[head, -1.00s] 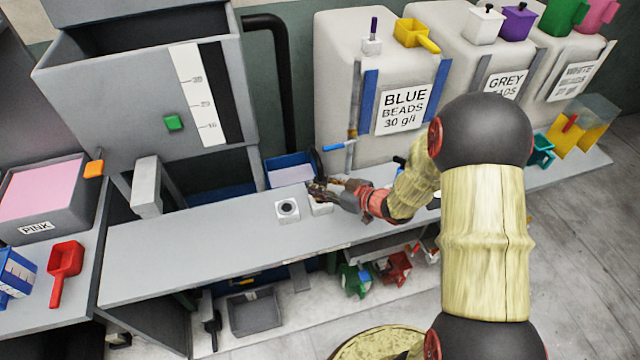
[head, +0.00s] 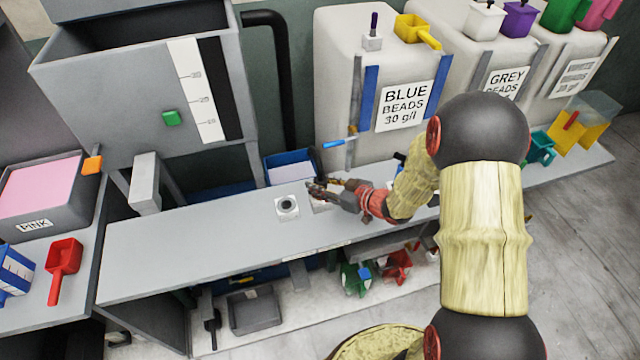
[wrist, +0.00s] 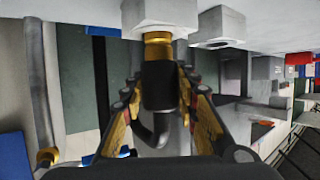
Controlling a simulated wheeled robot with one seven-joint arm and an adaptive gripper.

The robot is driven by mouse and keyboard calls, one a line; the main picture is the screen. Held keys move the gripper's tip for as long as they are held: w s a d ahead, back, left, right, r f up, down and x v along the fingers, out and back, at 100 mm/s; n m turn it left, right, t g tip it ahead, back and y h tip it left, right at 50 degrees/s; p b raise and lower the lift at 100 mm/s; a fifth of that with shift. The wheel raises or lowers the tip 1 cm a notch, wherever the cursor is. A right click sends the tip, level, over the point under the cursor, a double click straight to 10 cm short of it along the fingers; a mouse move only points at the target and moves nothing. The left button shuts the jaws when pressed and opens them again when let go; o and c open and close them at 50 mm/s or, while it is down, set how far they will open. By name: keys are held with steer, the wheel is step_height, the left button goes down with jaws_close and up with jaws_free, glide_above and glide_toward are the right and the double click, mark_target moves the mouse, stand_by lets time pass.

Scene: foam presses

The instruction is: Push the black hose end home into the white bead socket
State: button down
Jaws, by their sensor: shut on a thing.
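My gripper (head: 318,190) is low over the grey bench at its back edge. In the wrist view its fingers (wrist: 158,88) are closed around the black hose end (wrist: 158,92). The hose bends away below the fingers. A brass collar (wrist: 157,46) lies between the hose end and a white socket block (wrist: 160,14), in line with both. I cannot tell how deep the hose end sits. In the head view the white block (head: 326,204) is partly hidden by my gripper. A second socket block with a dark round hole (head: 287,206) stands to its left.
The second block also shows close by in the wrist view (wrist: 220,25). A blue bin (head: 290,170) stands behind the bench (head: 190,250), and the blue-beads container (head: 385,60) stands behind my wrist. The bench's left part is clear.

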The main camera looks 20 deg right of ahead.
steer(key=shift+f+b, duration=0.75)
steer(key=shift+f, duration=0.5)
steer(key=c, duration=1.3)
jaws_free()
steer(key=shift+f, duration=0.1)
steer(key=v, duration=1.2)
